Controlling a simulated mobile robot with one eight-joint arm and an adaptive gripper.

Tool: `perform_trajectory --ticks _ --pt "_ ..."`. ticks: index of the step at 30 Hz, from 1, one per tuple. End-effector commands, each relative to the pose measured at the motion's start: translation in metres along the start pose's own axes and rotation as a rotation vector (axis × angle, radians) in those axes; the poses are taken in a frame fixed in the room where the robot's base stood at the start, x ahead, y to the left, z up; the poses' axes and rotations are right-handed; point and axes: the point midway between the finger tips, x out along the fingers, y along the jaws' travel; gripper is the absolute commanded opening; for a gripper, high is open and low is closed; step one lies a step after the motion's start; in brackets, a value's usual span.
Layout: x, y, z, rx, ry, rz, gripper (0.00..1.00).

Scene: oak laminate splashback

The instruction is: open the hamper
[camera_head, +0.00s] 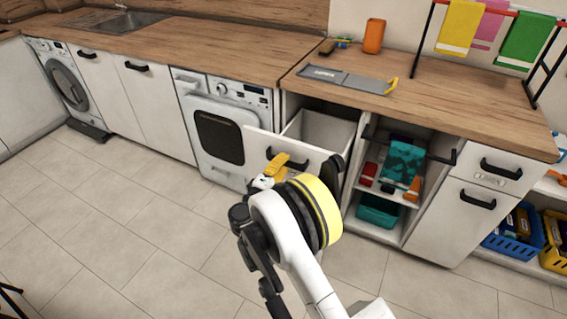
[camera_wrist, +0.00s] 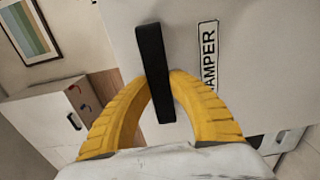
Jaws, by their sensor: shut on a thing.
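The hamper (camera_head: 259,146) is a white pull-out front below the worktop, standing out from its cabinet, with the pale bin (camera_head: 322,130) behind it in view. It is partly open. My gripper (camera_head: 282,163) is at the front, its yellow fingers shut on the black bar handle. In the wrist view the handle (camera_wrist: 152,50) runs between the yellow fingers of my gripper (camera_wrist: 161,84), beside a label (camera_wrist: 206,55) that reads "AMPER" with its start cut off. My wrist and arm hide the lower part of the hamper in the head view.
A washing machine (camera_head: 218,125) stands left of the hamper. Open shelves (camera_head: 385,185) with a teal cloth (camera_head: 401,167) and a teal bin are on its right. A grey board (camera_head: 345,79) lies on the worktop above. The tiled floor (camera_head: 120,210) at left is clear.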

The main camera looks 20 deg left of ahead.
Motion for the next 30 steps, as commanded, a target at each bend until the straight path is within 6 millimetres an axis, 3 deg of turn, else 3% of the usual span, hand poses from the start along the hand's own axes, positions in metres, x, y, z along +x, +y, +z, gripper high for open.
perform_trajectory --ticks 2,3,5,6,17,20,30 --pt "0.000 0.000 0.000 0.000 -0.001 0.000 0.00" --pt "0.000 0.000 0.000 0.000 -0.001 0.000 0.23" --pt "0.000 0.000 0.000 0.000 -0.001 0.000 0.41" --pt "0.000 0.000 0.000 0.000 -0.001 0.000 0.43" --pt "-0.006 0.000 -0.001 0.000 0.001 0.000 0.43" --pt "-0.020 0.000 -0.001 0.000 0.002 0.000 0.43" --pt "-0.094 0.000 -0.001 0.000 0.003 0.000 0.43"
